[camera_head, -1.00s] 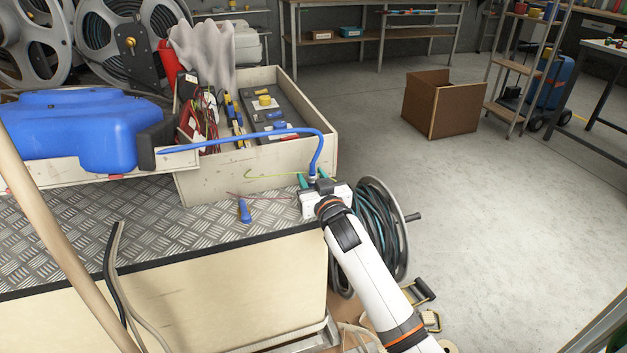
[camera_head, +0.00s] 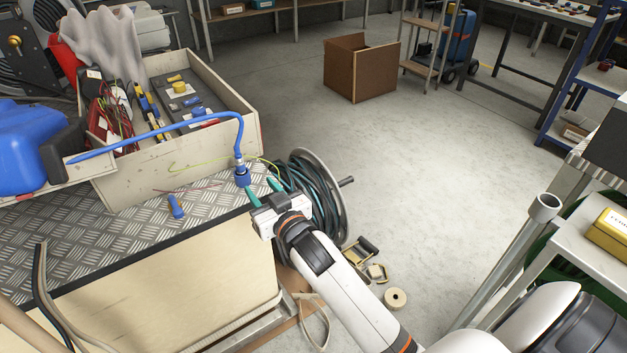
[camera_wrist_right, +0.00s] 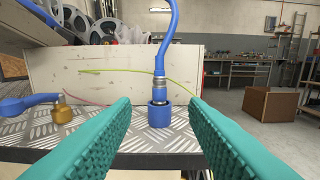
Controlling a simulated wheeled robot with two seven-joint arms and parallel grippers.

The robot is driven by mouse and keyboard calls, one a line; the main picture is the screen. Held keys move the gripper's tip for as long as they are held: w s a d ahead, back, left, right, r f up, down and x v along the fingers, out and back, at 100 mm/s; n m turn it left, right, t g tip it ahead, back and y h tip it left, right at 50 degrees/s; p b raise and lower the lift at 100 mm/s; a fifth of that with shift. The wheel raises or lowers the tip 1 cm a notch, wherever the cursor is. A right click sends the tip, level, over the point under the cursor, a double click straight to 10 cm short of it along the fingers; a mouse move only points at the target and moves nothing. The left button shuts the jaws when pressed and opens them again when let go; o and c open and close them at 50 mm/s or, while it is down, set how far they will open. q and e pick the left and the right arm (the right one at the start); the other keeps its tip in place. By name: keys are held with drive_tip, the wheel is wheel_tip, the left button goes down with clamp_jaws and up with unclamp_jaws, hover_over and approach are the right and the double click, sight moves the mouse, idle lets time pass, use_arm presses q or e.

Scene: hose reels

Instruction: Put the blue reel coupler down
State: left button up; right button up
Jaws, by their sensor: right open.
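The blue reel coupler (camera_head: 242,177) stands upright at the right edge of the metal tread plate (camera_head: 110,215), with the blue hose (camera_head: 190,124) rising from its top. In the right wrist view the coupler (camera_wrist_right: 159,108) sits on the plate, with a metal collar above its blue base. My right gripper (camera_head: 263,190) is open, its teal fingers pointing at the coupler from the near side. In the wrist view the fingers frame the coupler with gaps on both sides and seem not to touch it. My left gripper is not in view.
A wooden box (camera_head: 150,160) of tools stands behind the coupler. A blue-handled piece with a brass end (camera_wrist_right: 62,110) lies to its left. A hose reel (camera_head: 315,195) stands just off the plate's right edge. The floor beyond is mostly clear around a brown box (camera_head: 350,75).

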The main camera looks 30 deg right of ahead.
drive_tip(key=s+f+g, duration=0.4)
drive_tip(key=s+f, duration=0.2)
drive_tip(key=f, duration=0.5)
drive_tip(key=s+f+g, duration=0.4)
drive_tip(key=s+f, duration=0.2)
drive_tip(key=f, duration=0.5)
drive_tip(key=s+f+g, duration=0.3)
drive_tip(key=s+f, duration=0.2)
drive_tip(key=s, duration=0.4)
drive_tip(key=s+f+n+g, duration=0.1)
drive_tip(key=s+f+g, duration=0.3)
drive_tip(key=s+f, duration=0.2)
drive_tip(key=s, duration=0.2)
drive_tip(key=shift+s+n, duration=0.3)
drive_tip(key=shift+s, duration=0.05)
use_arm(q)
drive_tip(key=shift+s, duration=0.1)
